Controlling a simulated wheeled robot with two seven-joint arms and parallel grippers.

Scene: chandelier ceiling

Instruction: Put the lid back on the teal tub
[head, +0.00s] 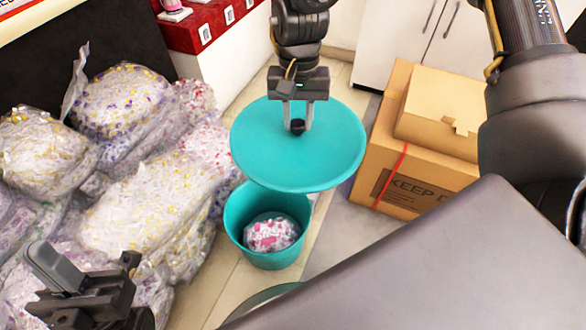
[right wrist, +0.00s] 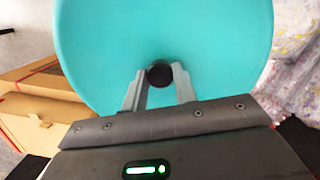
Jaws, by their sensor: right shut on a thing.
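The teal tub (head: 268,260) stands open on the floor in the head view, with a clear bag of pink and white pieces (head: 271,234) inside. The round teal lid (head: 260,150) is held above the tub and toward its far side; its near edge covers part of the tub's back rim. My right gripper (head: 298,124) is shut on the lid's dark knob (head: 297,127). In the right wrist view, the fingers (right wrist: 159,80) are on either side of the knob (right wrist: 160,74), with the lid (right wrist: 200,40) behind. My left gripper (head: 88,268) is empty at bottom left, its fingers apart.
Clear bags (head: 150,205) of coloured pieces are heaped left of the tub. Cardboard boxes (head: 415,180) stand to the right, beside the lid. A greenish curved rim (head: 262,302) shows in front of the tub, partly hidden. White cabinets (head: 400,35) stand behind.

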